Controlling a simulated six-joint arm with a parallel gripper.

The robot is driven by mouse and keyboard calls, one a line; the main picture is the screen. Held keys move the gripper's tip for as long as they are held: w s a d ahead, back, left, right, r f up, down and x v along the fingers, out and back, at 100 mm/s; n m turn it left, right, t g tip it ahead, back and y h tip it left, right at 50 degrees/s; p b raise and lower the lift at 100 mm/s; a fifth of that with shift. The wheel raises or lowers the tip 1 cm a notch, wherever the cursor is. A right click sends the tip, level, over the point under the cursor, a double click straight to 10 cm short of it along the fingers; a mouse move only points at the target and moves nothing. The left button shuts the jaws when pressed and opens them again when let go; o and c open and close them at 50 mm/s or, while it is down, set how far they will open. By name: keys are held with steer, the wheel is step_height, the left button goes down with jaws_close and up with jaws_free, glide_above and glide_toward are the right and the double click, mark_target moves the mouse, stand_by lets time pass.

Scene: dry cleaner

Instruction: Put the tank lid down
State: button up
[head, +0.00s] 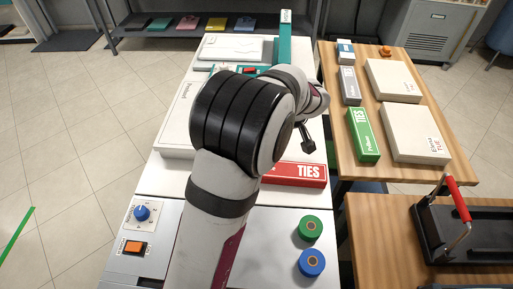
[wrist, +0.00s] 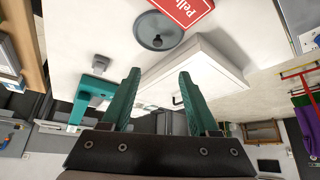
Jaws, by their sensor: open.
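A round dark grey disc with a central knob, which looks like the tank lid (wrist: 157,31), lies flat on the white worktop in the wrist view. It is beside the red box and close to a white box. My gripper (wrist: 160,76) is open, its two teal fingers spread with nothing held between them. The fingertips show apart from the lid, below it in the picture. In the head view my arm hides the lid and most of the gripper.
The red TIES box (head: 296,174) lies right of my arm. The flat white box (wrist: 193,72) lies behind the fingers in the wrist view. Green (head: 311,228) and blue (head: 312,262) round pieces sit at the front right. A wooden table (head: 378,171) with boxes stands right.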

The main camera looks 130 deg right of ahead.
steer(key=x, duration=1.5)
steer(key=shift+s+f, duration=0.3)
steer(key=shift+f, duration=0.05)
jaws_close()
